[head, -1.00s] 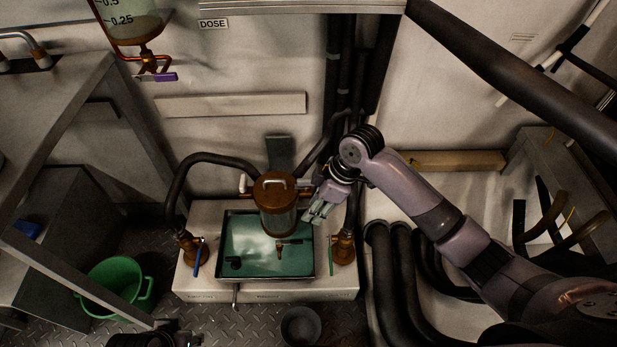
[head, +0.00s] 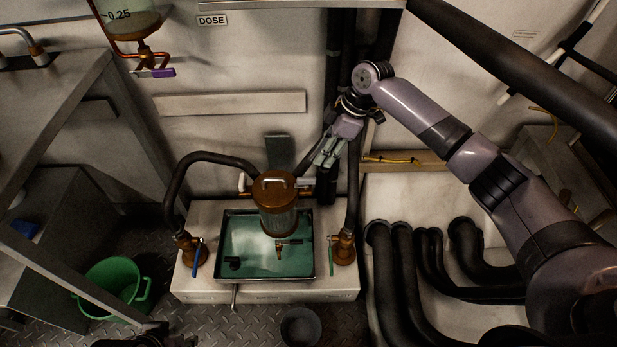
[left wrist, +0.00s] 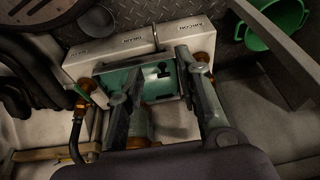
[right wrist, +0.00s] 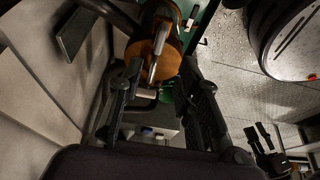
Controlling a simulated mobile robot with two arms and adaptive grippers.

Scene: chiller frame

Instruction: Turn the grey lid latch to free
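A copper-coloured lid (head: 270,187) tops the clear cylinder (head: 279,220) standing in the green-floored tray (head: 237,262). In the right wrist view the lid (right wrist: 172,62) carries a pale grey bar (right wrist: 160,40), which may be the latch; its setting is not clear. In the head view the lid top shows only a small handle shape. My right gripper (head: 326,155) is up and to the right of the lid, apart from it, with its fingers pointing down. Its fingers (right wrist: 157,76) are spread and empty. My left gripper (left wrist: 154,66) is open and empty, its fingers overlapping the tray in the left wrist view.
Black hoses (head: 212,157) arch around the cylinder. Valves with a blue lever (head: 197,257) and a green lever (head: 333,262) flank the tray. A green bucket (head: 112,287) and a dark bowl (head: 300,326) stand on the floor. Thick pipes (head: 392,270) rise at right.

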